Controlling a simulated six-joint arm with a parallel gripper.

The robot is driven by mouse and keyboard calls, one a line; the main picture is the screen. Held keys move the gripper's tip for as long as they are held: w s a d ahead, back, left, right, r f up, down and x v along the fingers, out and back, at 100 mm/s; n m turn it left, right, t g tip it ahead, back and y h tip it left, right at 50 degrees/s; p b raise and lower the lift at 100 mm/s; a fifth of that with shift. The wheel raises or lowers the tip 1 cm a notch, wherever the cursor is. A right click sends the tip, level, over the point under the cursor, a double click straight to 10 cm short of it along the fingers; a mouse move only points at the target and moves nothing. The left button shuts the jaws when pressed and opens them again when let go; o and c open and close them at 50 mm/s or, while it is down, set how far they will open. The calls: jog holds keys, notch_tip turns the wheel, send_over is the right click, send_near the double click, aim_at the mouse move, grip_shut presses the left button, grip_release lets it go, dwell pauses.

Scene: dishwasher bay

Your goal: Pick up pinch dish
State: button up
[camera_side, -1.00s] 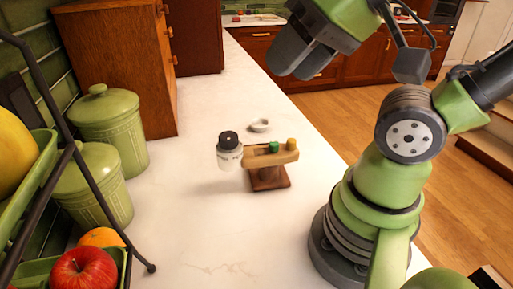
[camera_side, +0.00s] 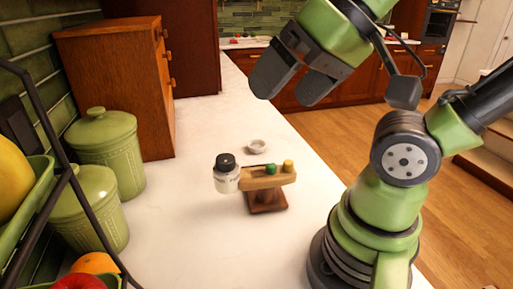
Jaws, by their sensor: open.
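The pinch dish (camera_side: 257,146) is a small, pale round dish. It sits on the white counter behind the wooden stand, near the middle of the view. My gripper (camera_side: 284,101) is open and empty, with its dark fingers pointing down and to the left. In the picture it hangs above and slightly right of the dish, apart from it. The gap in depth is hard to judge.
A wooden stand (camera_side: 267,200) carries a green and a yellow piece, and a dark-lidded jar (camera_side: 227,175) is at its left. Green canisters (camera_side: 106,150), a wooden cabinet (camera_side: 120,90) and a fruit rack (camera_side: 45,200) line the left. The counter (camera_side: 190,235) in front is clear.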

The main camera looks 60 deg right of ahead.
jog(key=w+d+r+m+g+h, duration=0.1)
jog(key=w+d, duration=0.2)
jog(key=w, duration=0.2)
jog(key=w+d+r+g+h, duration=0.1)
jog(key=w+d, duration=0.2)
jog(key=w, duration=0.3)
jog(key=m+g, duration=0.2)
jog(key=g, duration=0.2)
send_over(257, 142)
jog(key=s+a, duration=0.2)
jog(key=a, duration=0.1)
jog(key=shift+h, duration=0.4)
jog(key=f, duration=2.7)
jog(key=shift+w+d, duration=0.15)
jog(key=shift+d, duration=0.05)
jog(key=shift+w+d+f, duration=0.1)
jog(key=shift+w+f, duration=0.05)
jog(key=shift+f, duration=1.3)
jog(key=shift+w+d+f, duration=0.1)
jog(key=shift+f, duration=1.35)
jog(key=c, duration=1)
